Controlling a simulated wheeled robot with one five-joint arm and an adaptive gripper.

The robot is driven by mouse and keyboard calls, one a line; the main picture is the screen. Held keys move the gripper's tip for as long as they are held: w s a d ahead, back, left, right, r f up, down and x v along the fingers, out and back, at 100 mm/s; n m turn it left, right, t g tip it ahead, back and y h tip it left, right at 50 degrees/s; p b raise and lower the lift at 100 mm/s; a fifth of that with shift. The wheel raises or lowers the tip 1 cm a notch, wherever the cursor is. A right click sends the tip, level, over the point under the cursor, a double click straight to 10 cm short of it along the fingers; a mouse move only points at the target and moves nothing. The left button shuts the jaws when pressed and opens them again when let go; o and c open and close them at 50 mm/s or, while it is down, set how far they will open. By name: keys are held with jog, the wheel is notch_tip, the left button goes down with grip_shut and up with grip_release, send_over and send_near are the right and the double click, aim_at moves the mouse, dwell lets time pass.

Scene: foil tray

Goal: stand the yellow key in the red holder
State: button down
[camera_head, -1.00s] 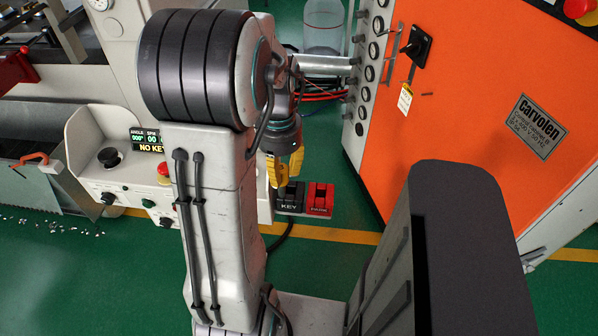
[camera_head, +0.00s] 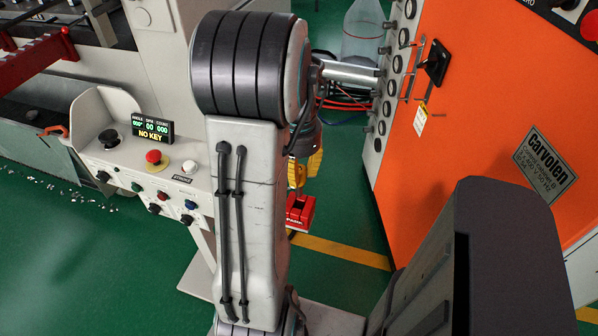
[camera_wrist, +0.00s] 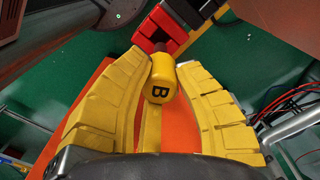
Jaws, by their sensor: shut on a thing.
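The yellow key (camera_wrist: 160,80), with a black "B" on its head and a dark shaft, is clamped between the yellow fingers of my gripper (camera_wrist: 158,70) in the wrist view. The red holder (camera_wrist: 164,30) lies just beyond the shaft's far end there. I cannot tell whether the shaft touches it or is apart from it. In the head view my gripper (camera_head: 305,170) is directly above the red holder (camera_head: 300,212), partly behind my arm. The key cannot be made out apart from the yellow fingers in that view.
A control panel (camera_head: 150,185) with buttons and a "NO KEY" display (camera_head: 152,128) stands left of my arm. An orange cabinet (camera_head: 480,110) with knobs stands to the right. A clear bottle (camera_head: 362,30) is behind. Green floor lies below the holder.

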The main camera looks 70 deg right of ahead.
aim_at(299, 191)
jog(key=shift+f+b, duration=2.85)
jog(key=shift+f, duration=0.55)
jog(key=c, duration=0.9)
grip_release()
jog(key=shift+c, duration=0.2)
notch_tip(299, 191, up, 12)
